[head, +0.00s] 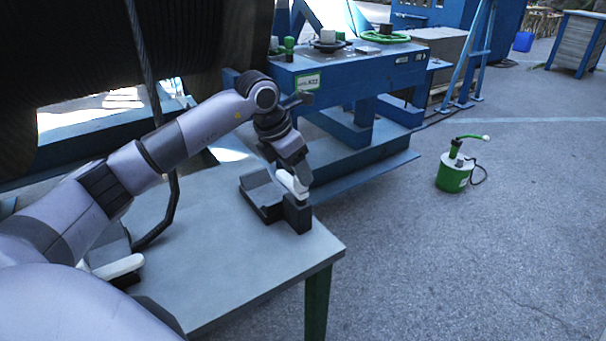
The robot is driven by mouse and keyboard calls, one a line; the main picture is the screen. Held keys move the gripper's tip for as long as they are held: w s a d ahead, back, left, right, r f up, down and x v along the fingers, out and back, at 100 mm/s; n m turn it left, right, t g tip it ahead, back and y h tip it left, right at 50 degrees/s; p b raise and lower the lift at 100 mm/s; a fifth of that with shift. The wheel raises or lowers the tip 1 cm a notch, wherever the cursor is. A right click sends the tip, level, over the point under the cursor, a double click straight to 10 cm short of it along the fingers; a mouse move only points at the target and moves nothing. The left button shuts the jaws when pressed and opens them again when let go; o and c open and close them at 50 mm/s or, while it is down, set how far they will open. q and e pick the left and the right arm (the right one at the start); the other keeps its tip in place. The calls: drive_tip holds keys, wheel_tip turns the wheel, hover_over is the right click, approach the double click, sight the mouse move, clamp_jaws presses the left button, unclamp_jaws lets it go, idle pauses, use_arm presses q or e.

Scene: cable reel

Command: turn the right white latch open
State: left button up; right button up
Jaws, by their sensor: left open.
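The right white latch (291,186) sits on a black holder (259,196) near the far right corner of the grey table. My left gripper (296,169) points down over this latch from above, its jaws open. The fingertips are close to the latch and partly cover it; I cannot tell whether they touch it. A second white latch (120,267) lies on another dark holder at the left of the table, partly behind my arm. My right gripper is not in view.
The grey table (240,262) is clear in the middle. A dark cable (172,205) hangs down to it at the left. A blue machine frame (350,85) stands behind. A green and white canister (454,172) stands on open pavement at the right.

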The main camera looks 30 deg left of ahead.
use_arm(q)
drive_tip(key=shift+x, duration=1.6)
clamp_jaws()
drive_tip(key=shift+r, duration=0.1)
drive_tip(key=shift+w+d, duration=0.1)
